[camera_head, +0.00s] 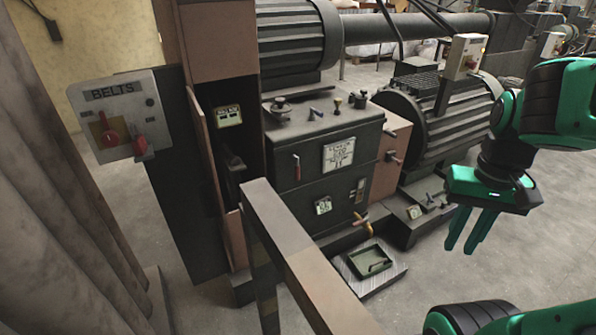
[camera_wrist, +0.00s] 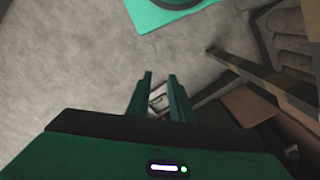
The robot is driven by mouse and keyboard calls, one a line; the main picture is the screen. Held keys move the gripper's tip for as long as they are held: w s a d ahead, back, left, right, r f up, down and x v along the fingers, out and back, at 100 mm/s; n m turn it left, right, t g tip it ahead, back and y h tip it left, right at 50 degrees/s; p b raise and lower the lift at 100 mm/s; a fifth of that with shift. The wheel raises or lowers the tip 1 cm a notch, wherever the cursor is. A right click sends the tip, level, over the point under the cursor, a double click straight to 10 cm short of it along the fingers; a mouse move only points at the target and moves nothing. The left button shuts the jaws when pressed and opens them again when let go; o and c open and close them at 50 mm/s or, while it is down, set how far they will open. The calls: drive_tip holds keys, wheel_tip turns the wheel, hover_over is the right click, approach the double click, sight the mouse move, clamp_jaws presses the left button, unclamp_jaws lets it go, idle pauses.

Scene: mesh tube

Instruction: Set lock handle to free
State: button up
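My gripper (camera_head: 463,248) hangs at the right in the head view, fingers pointing down, open and empty. In the wrist view its two fingers (camera_wrist: 160,77) stand apart with a gap between them. It is right of the dark machine cabinet (camera_head: 285,215) and apart from it. No part is legibly marked as the lock handle. A red-gripped lever (camera_head: 297,167) hangs on the cabinet front, left of a white label plate (camera_head: 339,154). A brass-coloured handle (camera_head: 362,222) sits low at the cabinet's right, and a small handle (camera_head: 392,157) is on the brown side panel.
A BELTS panel (camera_head: 122,116) with red switches is at the left. A ribbed motor (camera_head: 440,115) stands behind my gripper. A tray (camera_head: 372,261) lies on the floor; grey floor (camera_head: 490,265) is open at the right.

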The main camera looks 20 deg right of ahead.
drive_tip(key=o, duration=0.4)
drive_tip(key=shift+c, duration=0.2)
drive_tip(key=shift+o, duration=0.2)
drive_tip(key=shift+s+d+r, duration=0.15)
drive_tip(key=shift+s, duration=0.15)
drive_tip(key=w+d+f+n+t+h, duration=0.15)
drive_tip(key=w+f+t, duration=0.35)
drive_tip(key=w, duration=1.3)
drive_tip(key=w+d+f+n+t+h, duration=0.1)
drive_tip(key=w+f+n+t+h, duration=0.35)
drive_tip(key=w, duration=1.25)
drive_tip(key=n+t+y, duration=0.1)
drive_tip(key=t+y, duration=0.6)
drive_tip(key=t, duration=0.2)
approach(298, 175)
drive_tip(key=w, duration=0.8)
drive_tip(key=shift+w+a+r, duration=0.15)
drive_tip(key=shift+w+a, duration=0.05)
drive_tip(key=shift+a, duration=0.1)
